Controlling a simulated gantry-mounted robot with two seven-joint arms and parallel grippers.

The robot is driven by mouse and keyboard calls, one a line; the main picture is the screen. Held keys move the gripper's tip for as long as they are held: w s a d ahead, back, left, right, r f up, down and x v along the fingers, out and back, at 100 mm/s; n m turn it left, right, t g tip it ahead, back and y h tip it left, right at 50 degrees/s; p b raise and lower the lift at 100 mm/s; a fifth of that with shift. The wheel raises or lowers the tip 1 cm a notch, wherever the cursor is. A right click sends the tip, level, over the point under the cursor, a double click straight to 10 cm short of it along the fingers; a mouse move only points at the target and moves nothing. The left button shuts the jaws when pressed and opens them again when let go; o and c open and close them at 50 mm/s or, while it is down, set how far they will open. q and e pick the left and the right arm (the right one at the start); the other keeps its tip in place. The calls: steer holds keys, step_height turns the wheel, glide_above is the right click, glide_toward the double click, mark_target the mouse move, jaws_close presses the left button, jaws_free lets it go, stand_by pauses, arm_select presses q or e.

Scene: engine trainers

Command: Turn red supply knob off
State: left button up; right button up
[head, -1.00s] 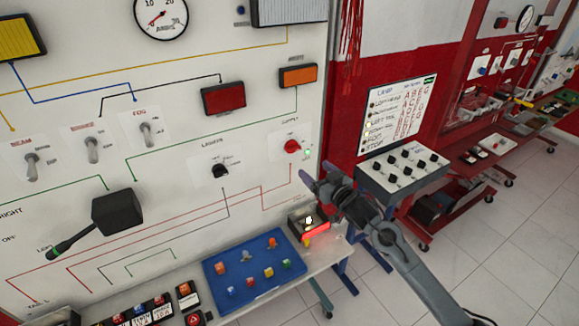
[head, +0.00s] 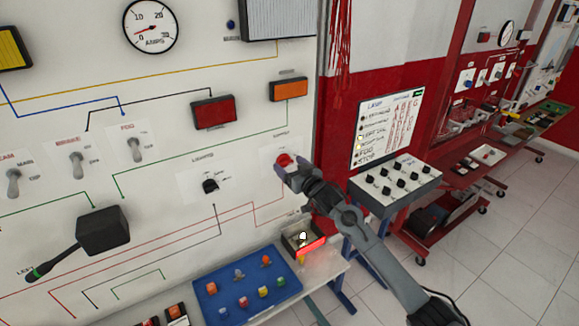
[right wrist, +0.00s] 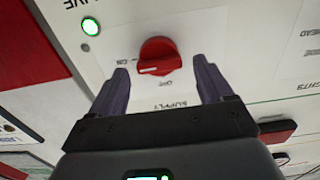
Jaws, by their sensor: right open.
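The red supply knob (head: 284,160) is on the white panel in the head view, partly covered by my right gripper (head: 287,172). In the right wrist view the red knob (right wrist: 158,57) shows whole, with a pale pointer line on its left side, toward the ON mark. The OFF mark is printed between the knob and the gripper body. My right gripper (right wrist: 164,84) is open, with one finger to each side of the knob and a gap on both sides. The fingertips look about level with the knob's near edge. My left gripper is not in view.
A black lights knob (head: 210,186) is left of the supply knob. A lit green lamp (right wrist: 90,27) is near the knob. Below are a lit red lamp box (head: 304,240) and a blue tray (head: 207,288) with several small parts. A switch console (head: 395,185) stands at right.

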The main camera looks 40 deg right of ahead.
steer(key=shift+w, duration=0.4)
steer(key=c, duration=1)
steer(key=shift+c, duration=0.2)
